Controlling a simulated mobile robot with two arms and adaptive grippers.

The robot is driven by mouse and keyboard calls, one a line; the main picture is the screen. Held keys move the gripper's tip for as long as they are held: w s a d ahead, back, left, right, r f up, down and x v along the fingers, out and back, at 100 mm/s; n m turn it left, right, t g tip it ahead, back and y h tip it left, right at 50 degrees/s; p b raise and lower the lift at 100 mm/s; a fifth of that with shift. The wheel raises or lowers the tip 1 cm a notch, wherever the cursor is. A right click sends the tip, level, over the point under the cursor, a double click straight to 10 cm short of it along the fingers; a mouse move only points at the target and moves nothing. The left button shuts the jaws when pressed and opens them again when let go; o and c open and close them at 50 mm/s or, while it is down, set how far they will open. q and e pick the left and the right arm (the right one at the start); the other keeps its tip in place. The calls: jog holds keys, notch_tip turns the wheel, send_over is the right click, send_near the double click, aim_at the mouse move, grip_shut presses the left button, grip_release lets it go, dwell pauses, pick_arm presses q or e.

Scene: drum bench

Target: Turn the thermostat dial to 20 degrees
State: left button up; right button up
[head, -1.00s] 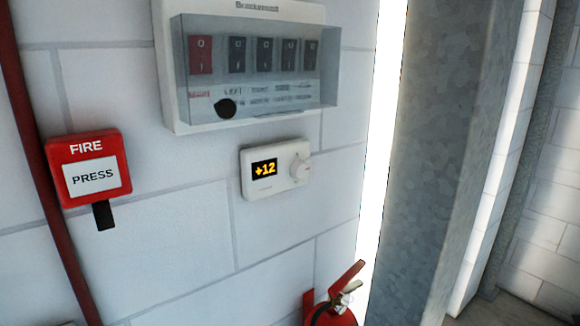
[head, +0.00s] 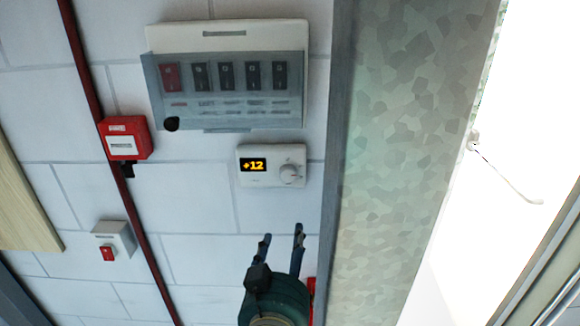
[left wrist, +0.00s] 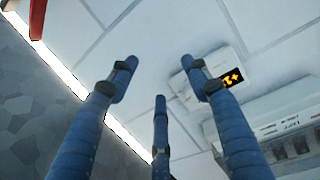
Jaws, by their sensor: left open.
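The white thermostat (head: 271,178) is on the wall, its display (head: 253,165) reading +12. Its round white dial (head: 291,174) is at the right of the display. My left gripper (head: 282,238) is open and empty, below the thermostat and apart from it in the head view. In the left wrist view the open blue fingers of my left gripper (left wrist: 158,80) spread in front of the wall. The thermostat (left wrist: 205,65) shows there behind the right finger, partly covered, and its dial cannot be made out clearly. My right gripper is not in view.
A breaker panel (head: 228,35) with a clear cover is just above the thermostat. A red fire box (head: 125,138) and a switch box (head: 113,239) are to the left, by a red pipe (head: 84,60). A metal post (head: 395,150) stands close at the right.

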pick_arm(q)
jog(key=n+t, duration=0.1)
jog(key=t, duration=0.1)
send_near(288, 176)
jog(key=s, duration=0.2)
jog(key=w, duration=1)
jog(key=shift+d+r+p, duration=0.15)
jog(key=shift+d+p, duration=0.15)
jog(key=shift+p, duration=0.1)
jog(key=c, duration=1.1)
